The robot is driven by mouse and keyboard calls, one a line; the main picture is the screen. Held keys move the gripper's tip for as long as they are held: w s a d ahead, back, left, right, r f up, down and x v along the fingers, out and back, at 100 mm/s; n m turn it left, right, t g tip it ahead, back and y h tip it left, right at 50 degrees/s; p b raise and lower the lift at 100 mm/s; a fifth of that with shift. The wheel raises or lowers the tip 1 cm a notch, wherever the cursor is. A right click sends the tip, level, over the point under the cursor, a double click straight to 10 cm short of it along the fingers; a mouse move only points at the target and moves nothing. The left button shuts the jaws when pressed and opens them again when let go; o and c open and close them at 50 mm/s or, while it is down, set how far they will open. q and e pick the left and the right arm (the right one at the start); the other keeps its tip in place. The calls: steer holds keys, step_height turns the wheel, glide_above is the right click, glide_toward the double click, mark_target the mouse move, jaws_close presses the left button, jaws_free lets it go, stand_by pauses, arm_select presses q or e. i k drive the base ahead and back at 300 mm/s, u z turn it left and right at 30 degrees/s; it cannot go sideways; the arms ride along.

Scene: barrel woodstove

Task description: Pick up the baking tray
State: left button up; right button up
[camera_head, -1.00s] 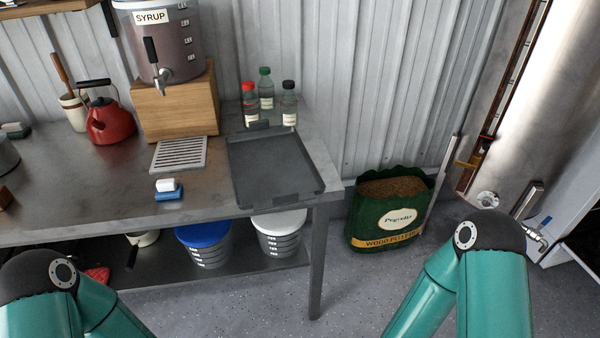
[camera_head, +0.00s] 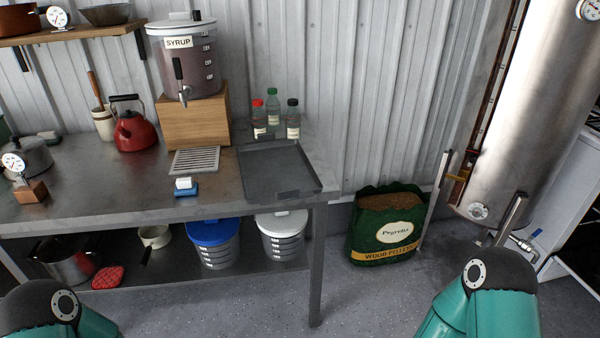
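The baking tray (camera_head: 270,176) is a dark grey, shallow rectangular tray with a handle at its near and far ends. It lies flat on the right end of the metal table (camera_head: 110,200), close to the table's right edge. Both my arms show only as teal links at the bottom left and bottom right of the head view, well apart from the tray.
Three capped bottles (camera_head: 292,122) stand just behind the tray. A drip grate (camera_head: 195,160), a blue-and-white block (camera_head: 184,187) and a syrup dispenser on a wooden box (camera_head: 195,122) are to its left. A wood pellet bag (camera_head: 388,228) stands on the floor right of the table.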

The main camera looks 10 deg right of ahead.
mark_target(272, 170)
steer(key=z, duration=5.7)
steer(key=k, duration=1.2)
steer(key=u, duration=5.8)
